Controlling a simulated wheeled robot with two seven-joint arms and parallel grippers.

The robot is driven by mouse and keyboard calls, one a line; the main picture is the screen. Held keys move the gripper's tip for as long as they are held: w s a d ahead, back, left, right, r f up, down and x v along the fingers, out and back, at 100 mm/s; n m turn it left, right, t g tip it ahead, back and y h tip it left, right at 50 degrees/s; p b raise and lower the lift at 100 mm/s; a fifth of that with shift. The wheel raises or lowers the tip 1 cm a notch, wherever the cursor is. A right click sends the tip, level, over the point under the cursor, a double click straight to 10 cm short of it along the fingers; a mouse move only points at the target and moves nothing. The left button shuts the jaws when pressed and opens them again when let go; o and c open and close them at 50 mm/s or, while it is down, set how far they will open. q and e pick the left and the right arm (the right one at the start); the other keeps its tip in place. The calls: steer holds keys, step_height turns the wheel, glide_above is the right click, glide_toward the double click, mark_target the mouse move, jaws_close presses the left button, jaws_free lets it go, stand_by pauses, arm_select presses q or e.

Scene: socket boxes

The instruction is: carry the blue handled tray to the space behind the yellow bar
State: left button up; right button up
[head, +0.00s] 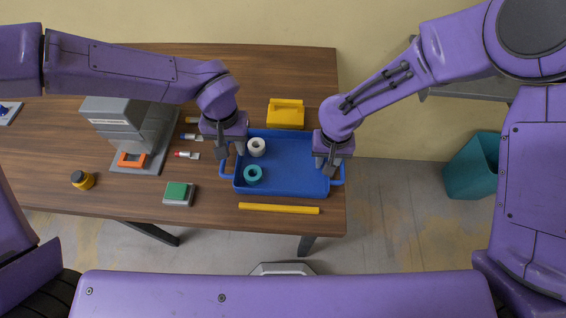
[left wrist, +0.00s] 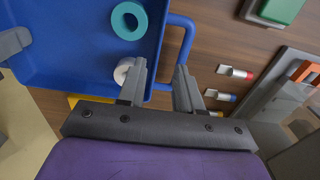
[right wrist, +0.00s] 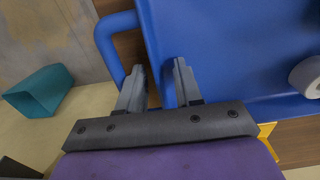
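The blue handled tray (head: 290,182) lies on the wooden table near its right edge, with a loop handle at each end. A white roll (head: 256,147) and a teal ring (head: 253,174) are in its left part. The yellow bar (head: 279,208) lies along the tray's near side, just in front of it. My left gripper (left wrist: 162,66) is open at the left handle (left wrist: 186,42), one finger on the tray side and one over the handle. My right gripper (right wrist: 158,66) is open at the right handle (right wrist: 104,38), its fingers spread across the tray's end wall. Both fingers' contact is unclear.
A yellow block with a handle (head: 286,114) stands behind the tray. A grey machine (head: 125,125), small coloured cylinders (head: 188,155) and a green-topped box (head: 178,193) are to the left. A teal bin (head: 471,168) is on the floor at right.

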steer(key=shift+s, duration=0.1)
steer(key=shift+r, duration=0.15)
arm_select(q)
step_height(320, 180, up, 5)
arm_select(e)
step_height(320, 180, up, 12)
stand_by(0.5)
